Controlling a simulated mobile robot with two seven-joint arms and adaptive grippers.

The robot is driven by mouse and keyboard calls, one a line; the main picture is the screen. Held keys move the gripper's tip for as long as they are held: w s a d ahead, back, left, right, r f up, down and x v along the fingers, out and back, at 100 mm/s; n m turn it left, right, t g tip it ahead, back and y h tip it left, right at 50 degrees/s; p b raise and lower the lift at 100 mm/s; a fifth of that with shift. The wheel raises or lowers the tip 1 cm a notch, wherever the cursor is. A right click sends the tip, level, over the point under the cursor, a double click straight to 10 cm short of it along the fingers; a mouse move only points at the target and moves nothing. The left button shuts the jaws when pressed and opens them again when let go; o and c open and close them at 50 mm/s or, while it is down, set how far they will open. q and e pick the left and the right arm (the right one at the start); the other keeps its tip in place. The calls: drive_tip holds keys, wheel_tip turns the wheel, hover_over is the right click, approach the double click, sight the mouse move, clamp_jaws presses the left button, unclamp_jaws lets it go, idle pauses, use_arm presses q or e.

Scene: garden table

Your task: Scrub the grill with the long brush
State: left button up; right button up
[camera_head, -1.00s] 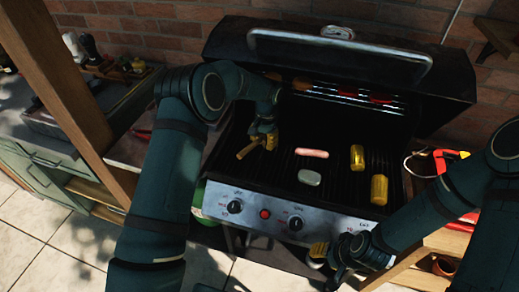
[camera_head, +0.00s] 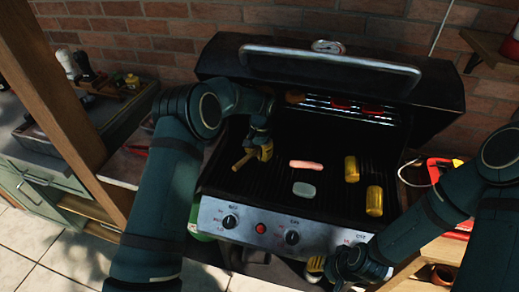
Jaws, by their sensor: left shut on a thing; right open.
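The grill (camera_head: 262,210) stands open in the middle, its lid (camera_head: 335,66) tilted back. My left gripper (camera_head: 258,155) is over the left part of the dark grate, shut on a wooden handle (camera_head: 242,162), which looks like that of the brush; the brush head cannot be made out. On the grate lie a pink sausage (camera_head: 306,165), a pale grey-green oval piece (camera_head: 304,189) and two corn cobs (camera_head: 351,169) (camera_head: 374,201). My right gripper (camera_head: 316,268) is low in front of the grill's control panel, open and partly hidden by its own arm.
An upper rack (camera_head: 340,106) in the grill holds round red and brown pieces. A wooden post (camera_head: 55,85) and a counter with bottles (camera_head: 85,65) stand at left. A red object (camera_head: 440,170) lies on the right side shelf.

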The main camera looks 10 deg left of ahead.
sight(243, 194)
use_arm(q)
drive_tip(key=s, duration=0.5)
drive_tip(key=s+b, duration=0.1)
drive_tip(key=s, duration=1)
drive_tip(key=shift+s+a, duration=0.25)
drive_tip(key=shift+s, duration=0.15)
wheel_tip(243, 194, up, 7)
drive_tip(key=p, duration=0.4)
drive_tip(key=shift+s+r+p, duration=0.1)
drive_tip(key=shift+s+p, duration=0.05)
drive_tip(key=shift+p, duration=0.2)
